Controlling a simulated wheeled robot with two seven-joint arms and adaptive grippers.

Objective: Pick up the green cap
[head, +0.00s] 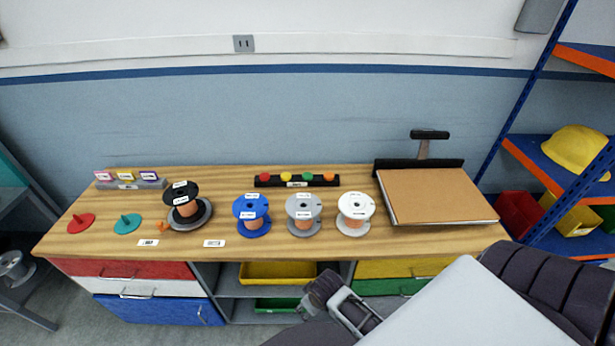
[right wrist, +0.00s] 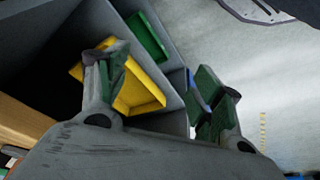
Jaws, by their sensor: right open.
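A small green cap (head: 307,176) sits on a black strip holder (head: 297,184) at the back middle of the wooden table, between a yellow cap (head: 286,177) and an orange-red cap (head: 329,177). A red cap (head: 264,177) is at the strip's left end. My right gripper (head: 338,302) is in front of the table's front edge, well apart from the caps. In the right wrist view my right gripper (right wrist: 163,92) is open, with nothing between its fingers. No cap is recognisable in that view. My left gripper is not in view.
Blue (head: 252,226), grey (head: 303,226) and white (head: 355,226) spools stand in front of the strip. A brown board (head: 440,197) lies at right. A yellow bin (right wrist: 145,92) sits under the table.

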